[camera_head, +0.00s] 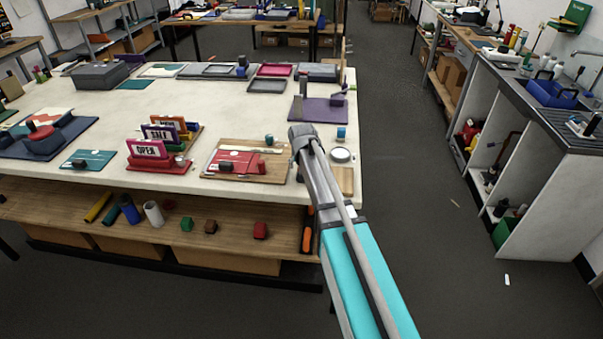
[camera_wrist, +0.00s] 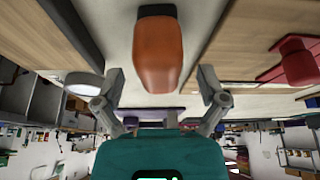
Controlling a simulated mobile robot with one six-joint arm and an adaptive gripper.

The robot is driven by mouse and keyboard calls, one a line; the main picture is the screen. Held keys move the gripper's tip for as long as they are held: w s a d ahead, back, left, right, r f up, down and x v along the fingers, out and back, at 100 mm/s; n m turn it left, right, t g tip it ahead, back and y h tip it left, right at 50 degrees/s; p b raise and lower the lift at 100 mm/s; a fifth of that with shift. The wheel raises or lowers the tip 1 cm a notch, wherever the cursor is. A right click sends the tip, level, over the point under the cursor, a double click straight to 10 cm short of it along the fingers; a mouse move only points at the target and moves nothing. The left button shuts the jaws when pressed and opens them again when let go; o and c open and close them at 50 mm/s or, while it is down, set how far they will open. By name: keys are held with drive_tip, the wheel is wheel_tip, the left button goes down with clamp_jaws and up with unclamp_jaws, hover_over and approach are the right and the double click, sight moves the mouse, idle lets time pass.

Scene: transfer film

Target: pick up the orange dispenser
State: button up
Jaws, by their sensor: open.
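The orange dispenser (camera_wrist: 158,55) shows in the wrist view as a rounded orange block with a dark far end. It is over the pale tabletop between two wooden boards. My gripper (camera_wrist: 161,78) is open, with one finger to each side of the dispenser and visible gaps between. I cannot tell how far the fingertips reach down along it. In the head view my gripper (camera_head: 303,140) is at the front right of the white table (camera_head: 225,112), and my arm hides the dispenser there.
A board with red pieces (camera_head: 238,163) lies left of my gripper, and a round white-topped item (camera_head: 341,154) lies close on the right. Sign stands (camera_head: 152,148) are further left. An orange and black item (camera_head: 307,234) is by the lower shelf. The aisle floor (camera_head: 420,180) is mostly clear.

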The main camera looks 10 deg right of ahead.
drive_tip(key=shift+c, duration=0.2)
clamp_jaws()
idle(0.5)
drive_tip(key=shift+r, duration=0.2)
wheel_tip(320, 180, up, 2)
drive_tip(key=shift+r+p, duration=0.1)
drive_tip(key=shift+p, duration=1.15)
drive_tip(key=s+r+p, duration=1)
drive_tip(key=s, duration=0.4)
drive_tip(key=shift+a+r, duration=0.2)
drive_tip(key=shift+a, duration=0.2)
